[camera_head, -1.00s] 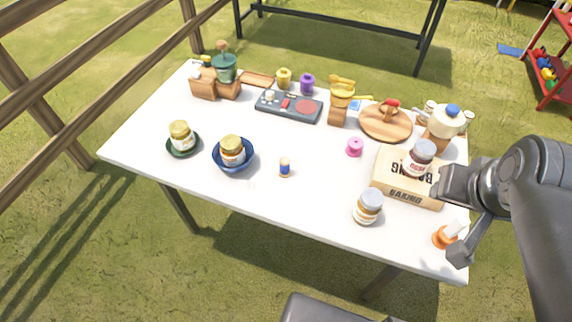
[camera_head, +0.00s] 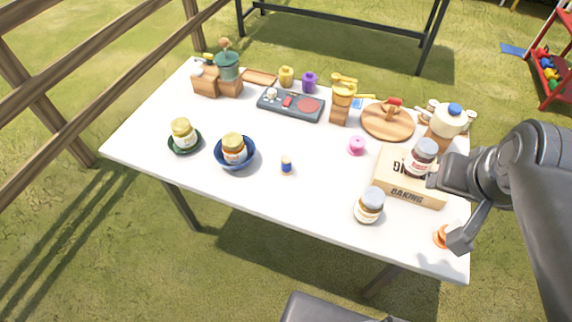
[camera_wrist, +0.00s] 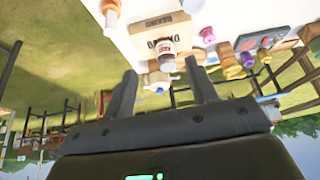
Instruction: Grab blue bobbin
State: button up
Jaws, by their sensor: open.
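The blue bobbin (camera_head: 286,165) is a small spool with a blue band and pale ends. It stands upright on the white table (camera_head: 310,207), right of a blue bowl, in the head view. I cannot make it out in the wrist view. My gripper (camera_head: 447,212) is at the table's right edge, beside the cardboard box and well to the right of the bobbin. In the wrist view, my gripper (camera_wrist: 163,88) has its two fingers apart with nothing held between them.
A baking box (camera_head: 408,191) with a jar (camera_head: 421,157) on top, another jar (camera_head: 369,205) and a pink bobbin (camera_head: 357,145) stand between my gripper and the blue bobbin. The blue bowl (camera_head: 235,165) holds a jar. Table space in front of the bobbin is clear.

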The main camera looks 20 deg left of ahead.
jog(key=w+a+n+g, duration=0.1)
jog(key=w+a+g, duration=0.1)
jog(key=w+a, duration=0.5)
jog(key=n+g, duration=0.2)
jog(key=g, duration=0.1)
send_over(286, 158)
jog(key=d, duration=0.1)
jog(key=f, duration=1.8)
jog(key=shift+w+f, duration=0.2)
jog(key=shift+w, duration=0.05)
jog(key=shift+a+f, duration=0.2)
jog(key=shift+f, duration=0.1)
notch_tip(286, 158, down, 5)
jog(key=shift+f, duration=0.2)
jog(key=shift+s+a+f, duration=0.15)
jog(key=shift+f, duration=1.25)
jog(key=shift+s+a+f, duration=0.1)
jog(key=shift+a+f, duration=0.05)
jog(key=shift+f, duration=1.2)
